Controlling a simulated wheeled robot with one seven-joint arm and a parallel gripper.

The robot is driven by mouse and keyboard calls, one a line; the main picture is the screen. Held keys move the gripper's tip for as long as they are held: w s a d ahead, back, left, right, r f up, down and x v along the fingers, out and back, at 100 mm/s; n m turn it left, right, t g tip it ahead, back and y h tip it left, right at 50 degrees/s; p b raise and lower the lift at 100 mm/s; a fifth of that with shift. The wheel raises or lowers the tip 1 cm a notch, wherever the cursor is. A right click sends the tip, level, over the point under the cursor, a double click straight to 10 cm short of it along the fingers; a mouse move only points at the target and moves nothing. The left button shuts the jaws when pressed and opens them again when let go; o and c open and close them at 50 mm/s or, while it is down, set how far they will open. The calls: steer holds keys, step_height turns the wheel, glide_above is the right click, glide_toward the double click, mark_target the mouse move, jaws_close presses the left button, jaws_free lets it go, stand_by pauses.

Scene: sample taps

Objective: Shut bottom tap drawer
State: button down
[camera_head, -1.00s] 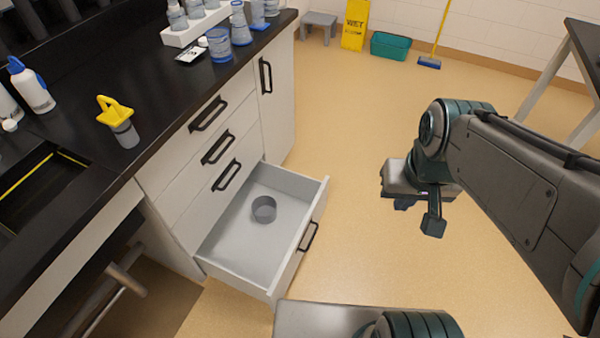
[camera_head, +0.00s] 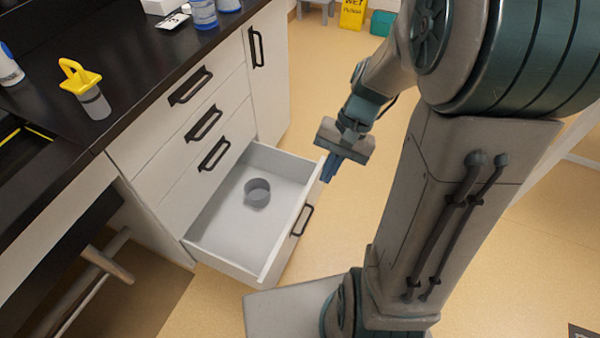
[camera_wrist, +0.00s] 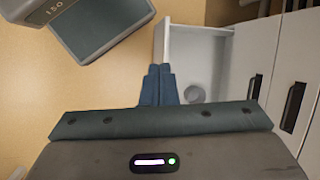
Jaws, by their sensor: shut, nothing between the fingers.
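The bottom drawer (camera_head: 222,237) of the white cabinet is pulled out, with its black handle (camera_head: 302,220) on the front panel. A small grey cup (camera_head: 257,191) stands inside it. My gripper (camera_head: 329,172) is shut and empty, by the far end of the drawer front; I cannot tell whether it touches. In the wrist view my shut fingers (camera_wrist: 159,84) point toward the drawer (camera_wrist: 198,52), their tips overlapping its front edge in the picture. The cup also shows there (camera_wrist: 194,94). The drawer's handle is not visible in the wrist view.
Closed drawers with black handles (camera_head: 203,122) sit above the open one. The dark countertop (camera_head: 130,75) holds a yellow-topped bottle (camera_head: 88,92) and other bottles. A wooden stool (camera_head: 95,270) is at lower left.

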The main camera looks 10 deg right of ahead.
steer(key=w+d+f+m+t+y+b, duration=0.1)
steer(key=w+d+f+m+y+b, duration=0.15)
steer(key=f, duration=0.55)
steer(key=w+d+f+m+y+b, duration=0.1)
steer(key=w+f+m+y+b, duration=0.15)
steer(key=f, duration=0.45)
steer(key=w+d+f+m+t+y+b, duration=0.1)
steer(key=f+m+y+b, duration=0.25)
steer(key=f, duration=0.45)
steer(key=m+t+y+b, duration=0.2)
steer(key=m+t+b, duration=0.6)
steer(key=m+t, duration=0.3)
glide_toward(300, 208)
steer(key=b+x, duration=0.3)
steer(key=x, duration=0.3)
steer(key=shift+w+f, duration=0.1)
steer(key=shift+f, duration=0.05)
steer(key=shift+w+a, duration=0.25)
steer(key=shift+a, duration=0.1)
steer(key=shift+w+a, duration=0.15)
steer(key=shift+a, duration=0.05)
steer(key=f+x, duration=0.1)
steer(key=x, duration=2.7)
steer(key=shift+d+r, duration=0.1)
steer(key=shift+r, duration=0.05)
